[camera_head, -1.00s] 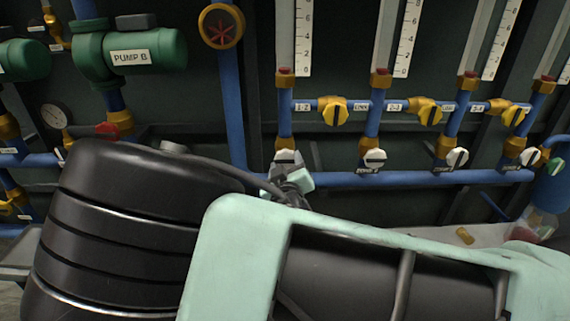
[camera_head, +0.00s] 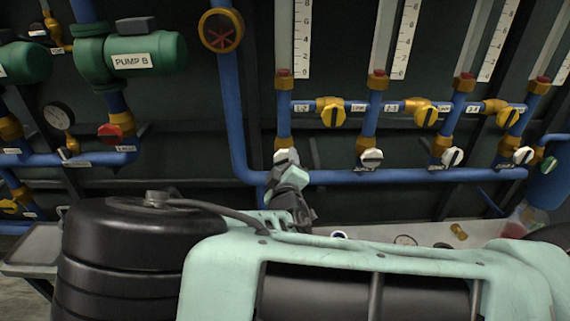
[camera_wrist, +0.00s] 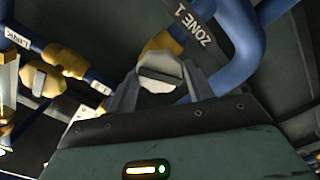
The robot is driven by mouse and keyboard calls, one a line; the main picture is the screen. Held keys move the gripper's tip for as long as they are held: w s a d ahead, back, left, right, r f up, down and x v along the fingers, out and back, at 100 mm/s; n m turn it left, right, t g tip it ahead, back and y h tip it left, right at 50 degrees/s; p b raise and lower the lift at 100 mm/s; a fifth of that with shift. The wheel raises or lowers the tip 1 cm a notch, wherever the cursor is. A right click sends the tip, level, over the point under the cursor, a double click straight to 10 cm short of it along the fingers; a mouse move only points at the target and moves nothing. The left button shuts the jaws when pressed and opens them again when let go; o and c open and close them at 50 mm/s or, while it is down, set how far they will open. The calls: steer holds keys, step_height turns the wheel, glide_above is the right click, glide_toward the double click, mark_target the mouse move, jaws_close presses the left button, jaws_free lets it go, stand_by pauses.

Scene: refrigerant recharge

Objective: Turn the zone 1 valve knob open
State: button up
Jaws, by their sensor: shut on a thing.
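The zone 1 valve knob (camera_wrist: 160,72) is white and sits at the lower end of a brass fitting, beside the "ZONE 1" label (camera_wrist: 193,24) in the wrist view. My gripper (camera_wrist: 160,85) is shut on this knob, with one finger on each side of it. In the head view my gripper (camera_head: 287,172) is at the leftmost of the white knobs, below the leftmost gauge tube. There the knob (camera_head: 286,156) is partly hidden behind my gripper.
More white knobs (camera_head: 371,158) stand in a row to the right, with yellow valves (camera_head: 332,113) above them. A blue pipe (camera_head: 420,175) runs just below the white knobs. A grey counter (camera_head: 440,231) with small items lies below.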

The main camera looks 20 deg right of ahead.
steer(key=shift+r+n+p, duration=0.15)
steer(key=shift+n+p, duration=0.35)
steer(key=shift+n, duration=1.5)
steer(key=n+p, duration=0.1)
steer(key=n, duration=0.1)
steer(key=shift+n, duration=1.3)
steer(key=n, duration=0.4)
steer(key=shift+b, duration=0.3)
steer(key=o, duration=1)
